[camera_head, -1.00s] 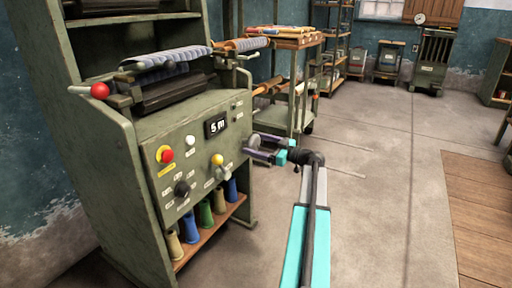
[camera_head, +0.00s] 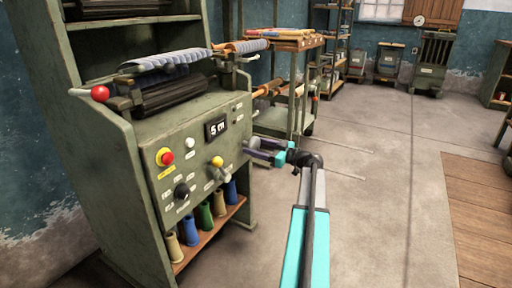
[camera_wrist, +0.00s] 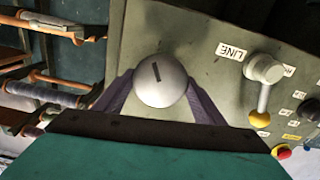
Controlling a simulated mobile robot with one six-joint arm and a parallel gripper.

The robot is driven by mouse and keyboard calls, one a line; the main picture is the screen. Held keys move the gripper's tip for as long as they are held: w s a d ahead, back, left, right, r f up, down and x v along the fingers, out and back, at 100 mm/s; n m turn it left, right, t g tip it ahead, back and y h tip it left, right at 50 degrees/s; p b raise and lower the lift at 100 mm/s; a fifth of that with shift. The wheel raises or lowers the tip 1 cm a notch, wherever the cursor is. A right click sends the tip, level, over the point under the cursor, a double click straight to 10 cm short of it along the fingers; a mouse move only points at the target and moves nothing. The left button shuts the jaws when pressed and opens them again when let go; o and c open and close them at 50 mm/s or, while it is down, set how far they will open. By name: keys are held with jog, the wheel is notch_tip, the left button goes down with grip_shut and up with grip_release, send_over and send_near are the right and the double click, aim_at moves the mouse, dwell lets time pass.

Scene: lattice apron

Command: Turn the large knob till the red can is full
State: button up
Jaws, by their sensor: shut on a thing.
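A round, pale grey knob (camera_wrist: 162,81) with a dark slot mark on its face shows in the wrist view. The two dark purple fingers of my gripper (camera_wrist: 163,92) are closed on either side of it, touching its rim. In the head view my gripper (camera_head: 256,149) is at the right edge of the green machine's panel (camera_head: 160,140), and its fingers partly cover the knob (camera_head: 253,142). The slot mark leans slightly from upright in the wrist view. A small display (camera_head: 216,127) on the panel reads "5 m". I see no red can in either view.
A lever with a yellow ball (camera_head: 217,161) sits left of the knob; it also shows in the wrist view (camera_wrist: 260,118). The panel has a red button (camera_head: 166,157) and a black knob (camera_head: 182,190). Several coloured cones (camera_head: 205,216) stand below. Open floor lies right.

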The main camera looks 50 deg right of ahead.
jog(key=m+p, duration=0.2)
jog(key=m, duration=0.1)
jog(key=shift+r+m, duration=0.15)
jog(key=shift+m, duration=0.25)
jog(key=m+p, duration=0.2)
jog(key=m, duration=0.1)
jog(key=shift+p, duration=0.3)
jog(key=m+p, duration=0.5)
jog(key=m, duration=0.1)
jog(key=shift+m, duration=0.4)
jog(key=m+p, duration=0.5)
jog(key=shift+d, duration=0.1)
jog(key=m+p, duration=0.2)
jog(key=m, duration=0.1)
jog(key=m+p, duration=0.1)
jog(key=shift+f+m, duration=0.25)
jog(key=shift+m, duration=0.05)
jog(key=shift+p, duration=0.3)
jog(key=shift+f, duration=0.1)
jog(key=o, duration=1.1)
jog(key=shift+c, duration=0.2)
